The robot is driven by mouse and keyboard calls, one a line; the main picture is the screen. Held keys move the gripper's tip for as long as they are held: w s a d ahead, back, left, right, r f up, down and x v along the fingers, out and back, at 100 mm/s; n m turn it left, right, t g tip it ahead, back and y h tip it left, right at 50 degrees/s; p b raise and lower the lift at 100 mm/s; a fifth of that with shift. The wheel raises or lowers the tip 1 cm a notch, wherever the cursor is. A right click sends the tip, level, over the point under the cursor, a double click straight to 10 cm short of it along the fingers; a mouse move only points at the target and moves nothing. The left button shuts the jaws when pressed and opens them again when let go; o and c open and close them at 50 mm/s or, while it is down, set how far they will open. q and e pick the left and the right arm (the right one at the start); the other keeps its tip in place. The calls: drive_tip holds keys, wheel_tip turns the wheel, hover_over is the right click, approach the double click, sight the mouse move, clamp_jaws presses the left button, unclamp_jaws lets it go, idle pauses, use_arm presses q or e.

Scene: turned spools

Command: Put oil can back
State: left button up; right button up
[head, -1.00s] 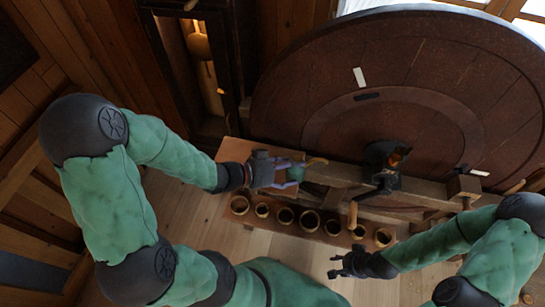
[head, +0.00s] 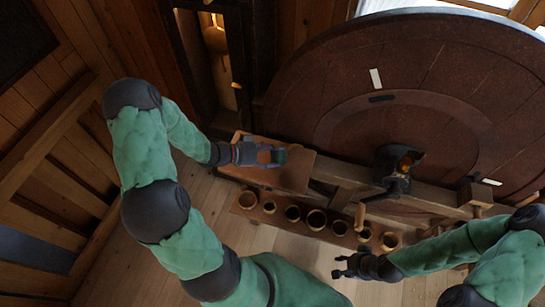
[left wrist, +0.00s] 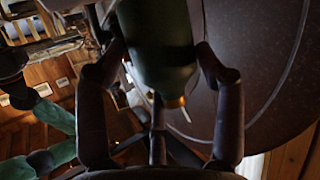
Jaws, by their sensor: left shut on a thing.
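The dark green oil can (head: 280,157) is in my left gripper (head: 274,154), over the wooden board at the left of the wheel. In the left wrist view the can (left wrist: 158,45) fills the space between the two fingers (left wrist: 156,65), with a brass-coloured part at its lower end. I cannot tell whether the can touches the board. My right gripper (head: 340,267) is apart from it, empty, with its fingers spread, at the lower right.
A brown wooden board (head: 297,177) lies under my left gripper. A rack with several round cups (head: 317,219) stands in front of it. Floor (head: 290,255) shows clear in front.

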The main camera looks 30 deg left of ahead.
sight(272, 157)
use_arm(q)
drive_tip(key=shift+w+a+f, duration=0.1)
drive_tip(key=shift+a+f, duration=0.15)
drive_tip(key=shift+f, duration=1.5)
drive_tip(key=shift+d+f, duration=0.1)
drive_tip(key=o, duration=1.5)
drive_tip(key=shift+r, duration=0.25)
drive_tip(key=v, duration=1.2)
drive_tip(key=shift+f, duration=0.1)
